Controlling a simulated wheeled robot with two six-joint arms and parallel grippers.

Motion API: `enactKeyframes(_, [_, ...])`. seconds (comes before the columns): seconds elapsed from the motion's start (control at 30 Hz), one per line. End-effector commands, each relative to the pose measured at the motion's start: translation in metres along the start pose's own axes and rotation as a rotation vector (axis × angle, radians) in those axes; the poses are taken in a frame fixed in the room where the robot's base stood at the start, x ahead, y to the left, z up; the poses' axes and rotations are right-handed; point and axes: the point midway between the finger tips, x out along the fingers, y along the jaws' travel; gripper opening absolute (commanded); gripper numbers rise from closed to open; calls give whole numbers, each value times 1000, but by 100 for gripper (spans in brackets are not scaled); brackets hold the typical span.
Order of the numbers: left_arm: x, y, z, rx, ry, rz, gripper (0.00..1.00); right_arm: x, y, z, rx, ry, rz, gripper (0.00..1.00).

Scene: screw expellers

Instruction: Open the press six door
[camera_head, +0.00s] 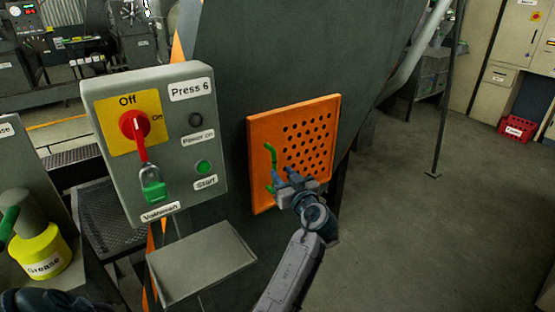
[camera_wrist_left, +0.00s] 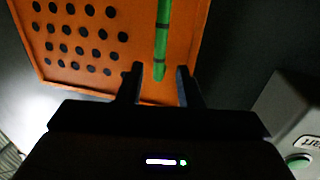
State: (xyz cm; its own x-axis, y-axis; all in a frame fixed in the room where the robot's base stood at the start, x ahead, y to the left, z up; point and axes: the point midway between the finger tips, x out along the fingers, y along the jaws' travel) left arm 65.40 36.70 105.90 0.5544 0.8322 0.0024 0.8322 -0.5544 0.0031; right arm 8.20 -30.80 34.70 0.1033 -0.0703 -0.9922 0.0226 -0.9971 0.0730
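The orange press six door (camera_head: 318,112), with several round holes, sits on the dark press side and looks shut. Its green handle (camera_head: 271,155) is upright near the door's left edge. In the left wrist view, the door (camera_wrist_left: 60,18) fills the upper left and the green handle (camera_wrist_left: 162,38) comes down from the top edge. My left gripper (camera_head: 276,181) is at the handle's lower part. In the wrist view my left gripper (camera_wrist_left: 158,84) is open, its fingers on either side of the handle's end with gaps showing. My right gripper is not in view.
The grey Press 6 control box (camera_head: 170,180), with a red switch (camera_head: 134,124) at Off, stands left of the door. A metal tray (camera_head: 200,262) is below it. A yellow grease can (camera_head: 40,252) is at lower left.

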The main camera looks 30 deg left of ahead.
Motion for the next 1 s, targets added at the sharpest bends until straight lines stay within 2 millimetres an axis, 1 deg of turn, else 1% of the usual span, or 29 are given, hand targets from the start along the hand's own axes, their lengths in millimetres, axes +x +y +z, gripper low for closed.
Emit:
enactKeyframes(0.03, [12, 0, -6, 4, 3, -1, 32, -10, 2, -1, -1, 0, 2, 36])
enactKeyframes(0.1, [26, 0, -6, 4, 3, -1, 32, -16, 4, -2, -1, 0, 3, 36])
enactKeyframes(0.2, [43, 0, -4, 5, 1, -1, 32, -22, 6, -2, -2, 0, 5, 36])
enactKeyframes(0.33, [60, 0, -3, 3, 0, 0, 32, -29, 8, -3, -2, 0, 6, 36])
enactKeyframes(0.5, [70, 0, 0, 1, -1, 1, 32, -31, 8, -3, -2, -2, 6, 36])
enactKeyframes(0.77, [71, 0, 1, 1, -2, 1, 32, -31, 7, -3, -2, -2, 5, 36])
enactKeyframes(0.87, [70, 0, 0, 1, -2, 1, 15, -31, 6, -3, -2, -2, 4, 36])
enactKeyframes(0.93, [70, 0, 0, 1, -2, 1, 1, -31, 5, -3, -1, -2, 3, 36])
enactKeyframes(1.0, [70, 0, 0, 1, -2, 1, 0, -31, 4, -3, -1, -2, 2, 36])
